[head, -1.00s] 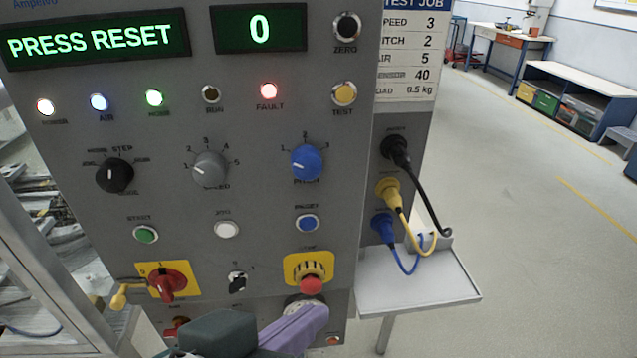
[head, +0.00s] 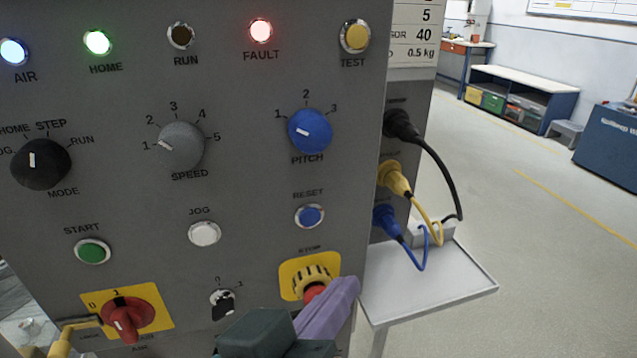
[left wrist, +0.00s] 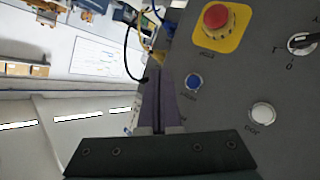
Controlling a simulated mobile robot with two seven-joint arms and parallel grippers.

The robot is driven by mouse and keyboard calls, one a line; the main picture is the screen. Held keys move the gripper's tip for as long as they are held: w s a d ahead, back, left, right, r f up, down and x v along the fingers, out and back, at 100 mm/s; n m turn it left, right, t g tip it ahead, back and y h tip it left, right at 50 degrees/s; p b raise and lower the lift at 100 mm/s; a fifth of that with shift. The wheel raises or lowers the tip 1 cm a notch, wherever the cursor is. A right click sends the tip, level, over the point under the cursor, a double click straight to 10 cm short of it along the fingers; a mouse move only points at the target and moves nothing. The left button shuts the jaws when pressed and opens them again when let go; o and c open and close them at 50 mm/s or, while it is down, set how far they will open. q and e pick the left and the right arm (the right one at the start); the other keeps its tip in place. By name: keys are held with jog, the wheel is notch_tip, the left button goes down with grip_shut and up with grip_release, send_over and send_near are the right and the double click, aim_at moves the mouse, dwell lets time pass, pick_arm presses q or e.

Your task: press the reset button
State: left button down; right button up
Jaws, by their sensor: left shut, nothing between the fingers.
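The blue reset button (head: 310,215) sits on the grey panel, above the yellow-backed red stop button (head: 314,290) and below the blue pitch knob (head: 310,131). My left gripper (head: 350,284) is shut and empty, with purple fingers. In the head view its tips lie low and right of the reset button and partly cover the stop button. In the left wrist view the reset button (left wrist: 194,82) shows just right of the shut fingers (left wrist: 159,76), apart from them in the picture; the gap in depth is unclear. My right gripper is not in view.
Yellow, black and blue cables (head: 403,185) plug into the panel's right side, above a small grey shelf (head: 430,290). The jog button (head: 204,233) and start button (head: 92,250) are left of reset. The red fault lamp (head: 261,31) is lit. Open floor lies right.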

aim_at(310, 217)
pick_arm(q)
jog(key=shift+w+a+b, duration=0.45)
jog(key=shift+w+b, duration=0.05)
jog(key=shift+w, duration=0.8)
jog(key=shift+w+a+b, duration=0.4)
jog(key=shift+w+b, duration=0.05)
jog(key=shift+w, duration=0.85)
jog(key=shift+w+a+b, duration=0.45)
jog(key=shift+w+b, duration=0.05)
jog(key=shift+w, duration=0.8)
jog(key=shift+w, duration=0.1)
jog(key=shift+w+a, duration=0.15)
jog(key=shift+w, duration=0.15)
jog(key=shift+w+a, duration=0.1)
jog(key=shift+w, duration=0.3)
jog(key=shift+s+d+p, duration=0.25)
jog(key=shift+s+p, duration=0.3)
jog(key=shift+s, duration=0.25)
